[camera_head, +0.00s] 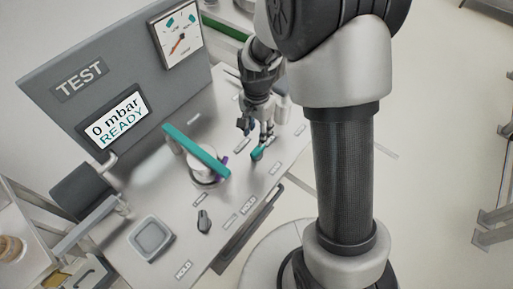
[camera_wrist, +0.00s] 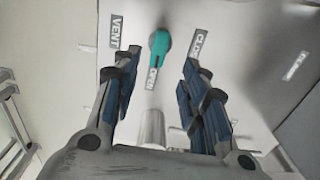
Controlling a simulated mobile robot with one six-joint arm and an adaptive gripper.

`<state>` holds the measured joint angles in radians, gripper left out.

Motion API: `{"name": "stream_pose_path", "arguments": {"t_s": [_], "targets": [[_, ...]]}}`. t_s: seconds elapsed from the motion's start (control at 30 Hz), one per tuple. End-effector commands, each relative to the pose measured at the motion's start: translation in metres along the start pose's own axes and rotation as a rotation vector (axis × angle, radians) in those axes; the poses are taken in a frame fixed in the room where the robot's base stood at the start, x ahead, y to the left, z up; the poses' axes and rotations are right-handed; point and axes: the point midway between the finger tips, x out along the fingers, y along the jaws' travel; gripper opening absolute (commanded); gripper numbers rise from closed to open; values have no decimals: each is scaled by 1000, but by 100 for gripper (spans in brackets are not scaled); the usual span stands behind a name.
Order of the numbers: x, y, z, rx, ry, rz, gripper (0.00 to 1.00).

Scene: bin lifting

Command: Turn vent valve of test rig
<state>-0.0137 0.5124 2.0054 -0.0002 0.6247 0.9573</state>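The vent valve has a small teal handle (camera_head: 257,153) on the rig's metal top, just past my fingertips in the head view. In the wrist view, the teal handle (camera_wrist: 159,46) is between the VENT and CLOSE labels, with its narrow end pointing down beside the OPEN label (camera_wrist: 151,79). My gripper (camera_head: 257,133) is above the handle. In the wrist view, my gripper (camera_wrist: 160,62) has its two blue-padded fingers apart, one on each side of the handle, with visible gaps. I cannot tell how far the fingertips are above the surface.
A long teal bar (camera_head: 196,150) lies across a round fixture left of my gripper. A black knob (camera_head: 204,221) and grey square pad (camera_head: 152,238) are nearer the front. The rig's display (camera_head: 114,119) reads 0 mbar READY, beside a dial gauge (camera_head: 181,36).

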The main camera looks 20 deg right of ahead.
Motion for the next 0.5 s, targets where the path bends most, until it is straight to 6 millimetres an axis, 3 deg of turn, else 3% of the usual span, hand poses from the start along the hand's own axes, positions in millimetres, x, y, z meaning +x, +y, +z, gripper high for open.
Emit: {"name": "stream_pose_path", "arguments": {"t_s": [0.03, 0.2, 0.5], "targets": [[15, 1, 1, 0, -2, 3, 40], [51, 1, 0, -1, -2, 3, 40], [93, 0, 0, -1, 0, 0, 40]]}}
